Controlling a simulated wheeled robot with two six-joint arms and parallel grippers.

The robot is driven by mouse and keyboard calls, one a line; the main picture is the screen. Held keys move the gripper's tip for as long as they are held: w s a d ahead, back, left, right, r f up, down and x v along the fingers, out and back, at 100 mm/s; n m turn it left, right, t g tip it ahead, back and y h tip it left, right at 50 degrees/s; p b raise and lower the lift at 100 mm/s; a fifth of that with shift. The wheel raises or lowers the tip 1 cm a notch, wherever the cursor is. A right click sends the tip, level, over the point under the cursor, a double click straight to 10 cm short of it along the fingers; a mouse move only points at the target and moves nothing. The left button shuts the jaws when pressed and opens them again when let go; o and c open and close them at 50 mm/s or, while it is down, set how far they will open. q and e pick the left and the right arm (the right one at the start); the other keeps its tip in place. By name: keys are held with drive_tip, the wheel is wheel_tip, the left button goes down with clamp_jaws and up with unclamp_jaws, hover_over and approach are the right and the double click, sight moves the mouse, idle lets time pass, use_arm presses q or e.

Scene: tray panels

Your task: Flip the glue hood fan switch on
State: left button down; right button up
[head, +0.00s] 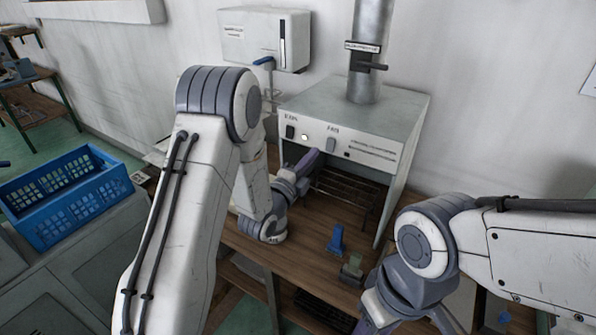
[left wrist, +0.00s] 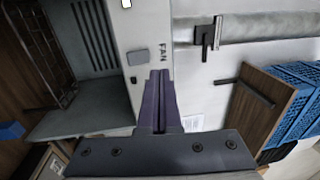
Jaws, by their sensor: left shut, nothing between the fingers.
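The grey glue hood (head: 345,110) stands on a wooden bench, with a pale front panel. The fan switch (head: 331,144) is a grey rocker under the FAN label; it also shows in the left wrist view (left wrist: 138,57). I cannot tell which way it is tipped. My left gripper (head: 313,156) is shut and empty, its purple fingertips in front of the panel just below and left of the fan switch. In the left wrist view the fingertips (left wrist: 159,73) end close to the switch; contact is not clear. My right gripper (head: 405,312) is at the bottom edge, its fingertips cut off.
A dark switch (head: 290,132) and a bright white lamp (head: 304,137) sit left of the fan switch. A duct pipe (head: 369,60) rises from the hood. A white wall box (head: 264,38) hangs behind. A blue clamp-like item (head: 336,240) lies on the bench. A blue crate (head: 65,195) stands left.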

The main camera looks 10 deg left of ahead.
use_arm(q)
drive_tip(key=shift+s+a+r+b, duration=0.2)
drive_tip(key=shift+s+a+b, duration=0.1)
drive_tip(key=shift+s, duration=0.6)
drive_tip(key=shift+s+a+r+b, duration=0.25)
drive_tip(key=shift+s, duration=0.7)
drive_tip(key=shift+s+a+r+b, duration=0.2)
drive_tip(key=shift+s+a+b, duration=0.1)
drive_tip(key=shift+s, duration=0.6)
